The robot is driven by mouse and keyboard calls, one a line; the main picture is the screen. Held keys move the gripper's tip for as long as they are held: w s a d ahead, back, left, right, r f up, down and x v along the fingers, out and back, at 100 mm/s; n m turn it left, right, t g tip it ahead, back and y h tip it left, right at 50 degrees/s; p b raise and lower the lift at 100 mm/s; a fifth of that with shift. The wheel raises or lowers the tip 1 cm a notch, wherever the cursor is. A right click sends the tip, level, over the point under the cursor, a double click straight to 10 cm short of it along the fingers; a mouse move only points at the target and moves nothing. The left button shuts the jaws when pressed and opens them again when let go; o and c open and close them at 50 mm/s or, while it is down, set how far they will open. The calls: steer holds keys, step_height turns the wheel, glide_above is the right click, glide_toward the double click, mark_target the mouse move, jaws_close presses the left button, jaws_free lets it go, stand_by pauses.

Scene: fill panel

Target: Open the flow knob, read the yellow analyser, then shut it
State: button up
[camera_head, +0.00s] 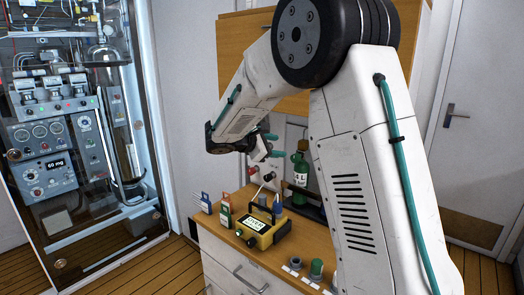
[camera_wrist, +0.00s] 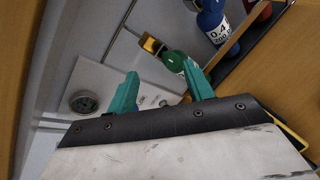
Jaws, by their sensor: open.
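The yellow analyser (camera_head: 281,229) sits on the wooden bench top in the head view, with a pale screen (camera_head: 258,222) whose dark characters are too small to read surely. My gripper (camera_head: 272,145) hangs above and behind it, beside a green bottle. In the wrist view my gripper (camera_wrist: 162,88) has its two teal fingers spread with nothing between them. A pale panel (camera_wrist: 148,92) with a round gauge (camera_wrist: 84,103) lies beyond the fingers. A green rounded part (camera_wrist: 174,61) with a yellow fitting (camera_wrist: 150,44) shows past the right finger. I cannot tell which part is the flow knob.
The green labelled bottle (camera_head: 300,168) stands close right of my gripper. A blue bottle (camera_wrist: 213,22) marked 0.4 stands on a rack in the wrist view. Small coloured items (camera_head: 226,212) stand left of the analyser. A glazed equipment cabinet (camera_head: 75,130) is at the left.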

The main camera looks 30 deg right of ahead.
steer(key=w+f+n+t+h, duration=0.3)
steer(key=w+f+n+t, duration=0.35)
steer(key=w, duration=0.95)
steer(key=w+d+f+g, duration=0.1)
steer(key=w+d+f, duration=0.1)
steer(key=d, duration=0.4)
steer(key=shift+w+d+f+n, duration=0.15)
steer(key=shift+w+f+n, duration=0.05)
steer(key=shift+w+n, duration=0.2)
steer(key=shift+c, duration=0.3)
steer(key=c, duration=0.9)
